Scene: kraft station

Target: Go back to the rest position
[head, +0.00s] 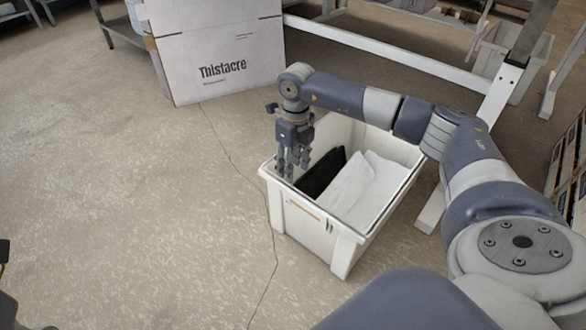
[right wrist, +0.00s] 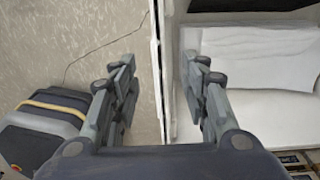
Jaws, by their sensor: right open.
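My right gripper (head: 292,168) is open and empty, pointing down at the left side of a white crate (head: 348,247). In the right wrist view, the open fingers (right wrist: 158,78) stand apart, with the crate's wall (right wrist: 158,40) running between them in the picture. I cannot tell whether a finger touches the rim. My right arm reaches across above the crate from the right. My left gripper is not clearly seen; only dark parts show at the left edge of the head view.
The crate holds a black flat item (head: 322,174) and white flat packs (head: 372,183). A large white "Thistacre" box (head: 222,50) stands behind. A white metal frame (head: 390,45) runs behind the crate to the right. The floor (head: 120,190) on the left is clear.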

